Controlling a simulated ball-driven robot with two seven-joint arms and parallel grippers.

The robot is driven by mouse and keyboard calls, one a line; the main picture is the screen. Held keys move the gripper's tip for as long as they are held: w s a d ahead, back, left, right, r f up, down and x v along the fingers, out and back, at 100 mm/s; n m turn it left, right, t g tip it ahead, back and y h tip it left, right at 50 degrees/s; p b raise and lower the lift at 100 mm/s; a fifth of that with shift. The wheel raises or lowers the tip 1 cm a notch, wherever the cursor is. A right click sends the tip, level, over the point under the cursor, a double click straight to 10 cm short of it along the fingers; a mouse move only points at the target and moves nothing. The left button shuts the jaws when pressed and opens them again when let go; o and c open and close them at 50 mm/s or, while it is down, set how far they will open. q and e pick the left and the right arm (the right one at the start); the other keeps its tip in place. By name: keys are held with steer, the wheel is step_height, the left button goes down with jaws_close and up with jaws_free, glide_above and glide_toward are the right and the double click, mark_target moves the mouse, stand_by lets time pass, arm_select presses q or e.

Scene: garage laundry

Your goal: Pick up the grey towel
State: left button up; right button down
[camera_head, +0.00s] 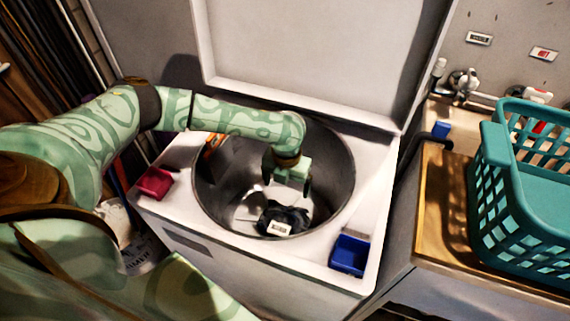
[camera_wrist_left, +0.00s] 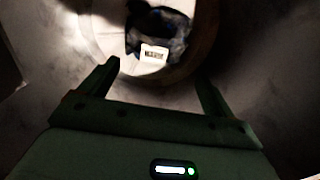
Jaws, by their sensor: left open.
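A dark grey crumpled cloth (camera_head: 290,214) with a white label lies at the bottom of the metal drum; it looks like the grey towel. It also shows in the left wrist view (camera_wrist_left: 172,28), beyond the fingertips. My left gripper (camera_head: 286,187) reaches down inside the drum, above the cloth and apart from it. It is open and empty, and its two spread fingers show in the left wrist view (camera_wrist_left: 158,75). The cloth's underside is hidden. My right gripper is not in view.
The washer's lid (camera_head: 310,50) stands raised behind the drum (camera_head: 340,180). An orange-and-dark item (camera_head: 214,146) is at the drum's left wall. A red box (camera_head: 154,183) and a blue box (camera_head: 349,254) sit on the washer top. A teal basket (camera_head: 530,200) stands at right.

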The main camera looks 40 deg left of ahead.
arm_select(q)
steer(key=b, duration=0.3)
glide_above(284, 212)
steer(key=f, duration=0.8)
steer(key=shift+w+d, duration=0.15)
steer(key=shift+w, duration=0.1)
steer(key=f, duration=0.1)
steer(key=f+b, duration=0.1)
steer(key=f, duration=0.1)
steer(key=f+b, duration=0.1)
steer(key=f, duration=0.1)
steer(key=shift+s+a+f, duration=0.15)
steer(key=shift+s+a, duration=0.1)
steer(key=shift+c, duration=0.9)
steer(key=c, duration=1.4)
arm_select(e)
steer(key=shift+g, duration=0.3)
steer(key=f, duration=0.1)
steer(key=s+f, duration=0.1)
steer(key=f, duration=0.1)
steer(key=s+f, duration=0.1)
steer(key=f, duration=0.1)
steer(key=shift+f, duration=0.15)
